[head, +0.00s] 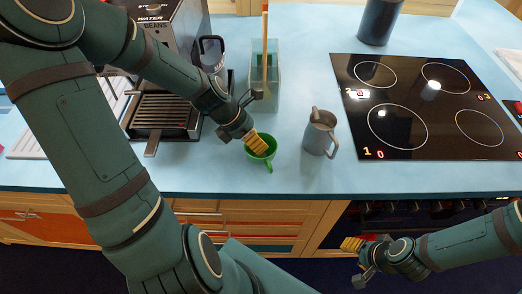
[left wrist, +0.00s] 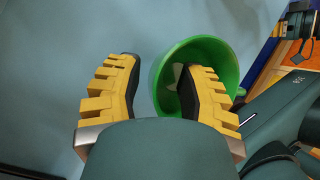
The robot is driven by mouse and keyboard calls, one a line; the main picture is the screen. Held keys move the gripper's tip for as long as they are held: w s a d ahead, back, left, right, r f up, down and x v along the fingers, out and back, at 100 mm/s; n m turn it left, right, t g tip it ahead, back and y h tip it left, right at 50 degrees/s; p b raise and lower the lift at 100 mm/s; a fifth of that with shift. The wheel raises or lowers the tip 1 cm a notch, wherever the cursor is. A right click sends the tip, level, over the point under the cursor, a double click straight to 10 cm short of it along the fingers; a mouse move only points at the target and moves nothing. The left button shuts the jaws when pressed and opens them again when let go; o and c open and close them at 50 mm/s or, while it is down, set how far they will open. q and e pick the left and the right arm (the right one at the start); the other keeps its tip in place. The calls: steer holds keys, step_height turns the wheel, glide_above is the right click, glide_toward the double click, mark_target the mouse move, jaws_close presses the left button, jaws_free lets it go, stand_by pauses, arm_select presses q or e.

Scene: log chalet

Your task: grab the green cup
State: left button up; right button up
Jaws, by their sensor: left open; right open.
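The green cup (head: 266,159) stands upright on the blue counter (head: 225,173) near its front edge, its handle toward the front. My left gripper (head: 257,143) is open, its yellow fingers at the cup's mouth and hiding part of it. The right finger overlaps the cup's mouth and the left finger is outside the cup. I cannot tell whether either touches it. My right gripper (head: 358,255) is open and empty, low in front of the counter.
A grey metal pitcher (head: 320,134) stands just right of the cup. A clear container (head: 265,88) with a wooden stick is behind it, and a coffee machine (head: 165,110) is at left. A black cooktop (head: 428,105) lies at right.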

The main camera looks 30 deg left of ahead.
arm_select(q)
jaws_close()
